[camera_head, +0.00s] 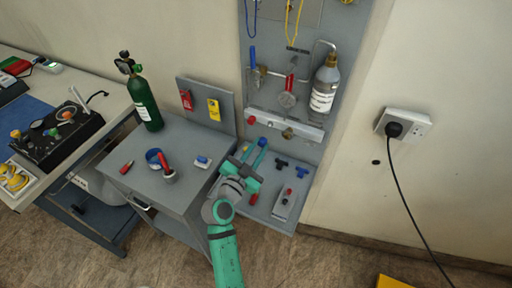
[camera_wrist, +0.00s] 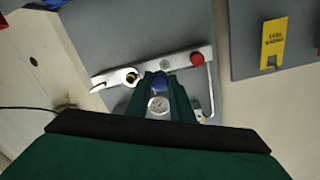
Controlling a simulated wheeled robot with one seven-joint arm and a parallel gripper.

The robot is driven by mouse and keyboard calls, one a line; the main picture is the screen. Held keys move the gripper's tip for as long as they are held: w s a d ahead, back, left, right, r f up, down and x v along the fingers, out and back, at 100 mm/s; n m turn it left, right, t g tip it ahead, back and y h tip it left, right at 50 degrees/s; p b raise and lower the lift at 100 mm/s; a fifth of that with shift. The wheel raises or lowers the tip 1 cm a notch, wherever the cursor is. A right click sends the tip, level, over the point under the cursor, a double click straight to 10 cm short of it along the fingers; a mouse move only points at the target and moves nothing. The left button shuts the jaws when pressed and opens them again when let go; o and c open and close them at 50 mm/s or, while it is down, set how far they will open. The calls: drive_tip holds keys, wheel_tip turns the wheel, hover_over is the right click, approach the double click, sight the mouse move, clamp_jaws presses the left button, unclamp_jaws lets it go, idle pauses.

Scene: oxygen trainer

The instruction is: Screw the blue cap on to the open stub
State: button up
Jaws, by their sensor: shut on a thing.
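My gripper (camera_head: 256,148) reaches up towards the white bar (camera_head: 301,129) low on the grey wall panel. In the wrist view my gripper (camera_wrist: 163,79) is shut on the blue cap (camera_wrist: 159,83), which shows between the two green fingertips. In the head view the cap is hard to tell from the fingers. A brass stub with a dark opening (camera_wrist: 132,77) is on the bar, just left of the fingertips in the wrist view. A brass fitting on the bar also shows in the head view (camera_head: 288,133), right of my gripper. The cap appears apart from this stub.
A red knob (camera_wrist: 197,58) ends the bar. A gauge (camera_wrist: 158,103) shows between the fingers. A grey bottle (camera_head: 323,90) hangs above the bar. Tee fittings (camera_head: 281,162) lie on the shelf below. A grey cart (camera_head: 190,140) with a green cylinder (camera_head: 144,103) stands to the left.

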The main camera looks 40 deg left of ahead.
drive_tip(key=shift+s+a+r+y, duration=0.2)
drive_tip(key=shift+s+a+y, duration=0.1)
drive_tip(key=shift+a, duration=0.05)
drive_tip(key=shift+n, duration=0.3)
drive_tip(key=shift+n, duration=0.3)
drive_tip(key=shift+x, duration=2.9)
drive_tip(key=shift+x, duration=0.9)
drive_tip(key=shift+f, duration=0.1)
drive_tip(key=shift+m, duration=1.7)
